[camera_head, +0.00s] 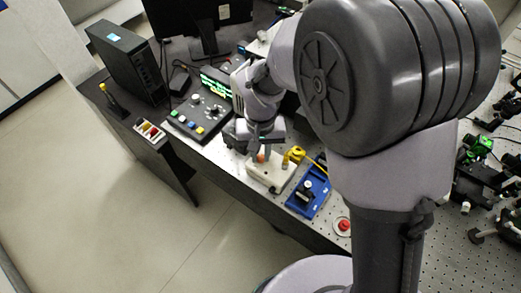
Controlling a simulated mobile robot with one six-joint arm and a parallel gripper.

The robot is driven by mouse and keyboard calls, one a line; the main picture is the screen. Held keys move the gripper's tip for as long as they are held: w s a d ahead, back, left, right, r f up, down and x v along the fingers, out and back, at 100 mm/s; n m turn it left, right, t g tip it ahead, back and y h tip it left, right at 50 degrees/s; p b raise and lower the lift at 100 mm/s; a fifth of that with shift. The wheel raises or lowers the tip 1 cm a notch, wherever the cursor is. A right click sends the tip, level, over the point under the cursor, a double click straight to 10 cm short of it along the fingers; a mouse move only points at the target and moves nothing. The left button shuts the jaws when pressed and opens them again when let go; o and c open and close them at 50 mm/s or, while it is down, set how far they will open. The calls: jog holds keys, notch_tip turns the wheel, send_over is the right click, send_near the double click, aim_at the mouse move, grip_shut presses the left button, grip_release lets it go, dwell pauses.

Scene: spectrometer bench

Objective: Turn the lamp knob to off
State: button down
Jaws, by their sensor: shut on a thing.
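My gripper (259,152) points down over a small white box (270,178) at the front edge of the bench. Its fingers are shut on a small orange-red knob (261,157) on top of this box, mostly hidden by the fingers. The picture is too small to read any marks on the box, so I cannot tell the knob's setting.
A yellow connector (296,154) with a cable sits right of the white box. A blue device (309,192) and a red button (343,225) lie further right. A dark control panel (187,123) with knobs and a green display stands left. My arm hides much of the bench.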

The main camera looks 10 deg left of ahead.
aim_at(261, 157)
jog(key=shift+n, duration=0.6)
jog(key=c, duration=1.3)
grip_release()
notch_tip(261, 157, up, 17)
jog(key=p, duration=0.6)
jog(key=shift+r, duration=0.2)
